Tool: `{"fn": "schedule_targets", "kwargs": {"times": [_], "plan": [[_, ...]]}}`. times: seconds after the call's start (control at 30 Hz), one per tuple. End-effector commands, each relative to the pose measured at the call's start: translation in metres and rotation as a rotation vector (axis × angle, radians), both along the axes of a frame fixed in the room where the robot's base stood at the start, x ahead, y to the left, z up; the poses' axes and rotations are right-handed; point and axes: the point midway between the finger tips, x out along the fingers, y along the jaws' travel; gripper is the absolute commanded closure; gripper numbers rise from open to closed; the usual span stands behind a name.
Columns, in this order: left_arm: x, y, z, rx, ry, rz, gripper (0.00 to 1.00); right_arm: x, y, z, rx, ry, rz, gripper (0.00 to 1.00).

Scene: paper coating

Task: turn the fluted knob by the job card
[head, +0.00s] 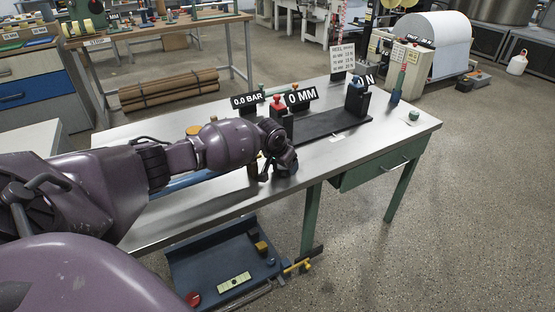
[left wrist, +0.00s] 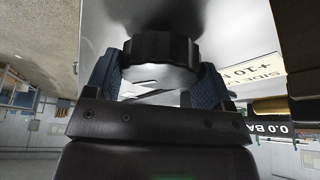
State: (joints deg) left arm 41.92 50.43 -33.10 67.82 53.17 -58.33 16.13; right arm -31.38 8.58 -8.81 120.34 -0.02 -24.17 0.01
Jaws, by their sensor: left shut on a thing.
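The fluted knob (left wrist: 160,62) is black, with a ribbed rim and a pale pointer mark on its face. It sits between the blue fingers of my left gripper (left wrist: 162,82), which is shut on it. In the head view my left gripper (head: 286,165) is at the front edge of the steel table, and the arm hides the knob. A pale card (left wrist: 252,72) beside the knob shows part of the text "+10". A white card with printed lines (head: 342,58) stands at the table's back; I cannot tell which is the job card. My right gripper is not in view.
The table (head: 400,128) carries signs reading 0.0 BAR (head: 247,100), 0 MM (head: 300,96) and N (head: 366,80). A red-topped block (head: 278,103) stands close behind my gripper. A blue tray (head: 215,262) lies below the table's front.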

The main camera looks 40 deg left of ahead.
Motion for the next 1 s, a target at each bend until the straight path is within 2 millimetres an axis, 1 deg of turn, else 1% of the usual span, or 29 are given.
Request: {"fn": "schedule_targets", "kwargs": {"times": [0.03, 0.1, 0.33, 0.5, 0.7, 1.0], "plan": [[0.001, -0.003, 0.009, -0.005, -0.006, 0.04, 0.48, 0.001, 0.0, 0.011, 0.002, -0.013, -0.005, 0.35], [0.0, -0.003, 0.007, -0.006, -0.004, 0.099, 0.48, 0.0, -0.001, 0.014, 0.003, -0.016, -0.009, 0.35], [0.0, -0.003, 0.003, -0.004, 0.001, 0.255, 0.48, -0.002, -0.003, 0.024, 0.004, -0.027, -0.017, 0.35], [0.0, -0.002, 0.001, -0.003, 0.003, 0.33, 0.48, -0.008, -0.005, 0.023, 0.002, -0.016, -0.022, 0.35], [-0.001, -0.002, -0.001, -0.002, 0.005, 0.375, 0.48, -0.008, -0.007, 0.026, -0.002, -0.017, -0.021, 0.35], [-0.001, -0.002, -0.003, -0.001, 0.006, 0.387, 0.48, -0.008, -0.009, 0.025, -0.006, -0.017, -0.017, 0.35]]}}
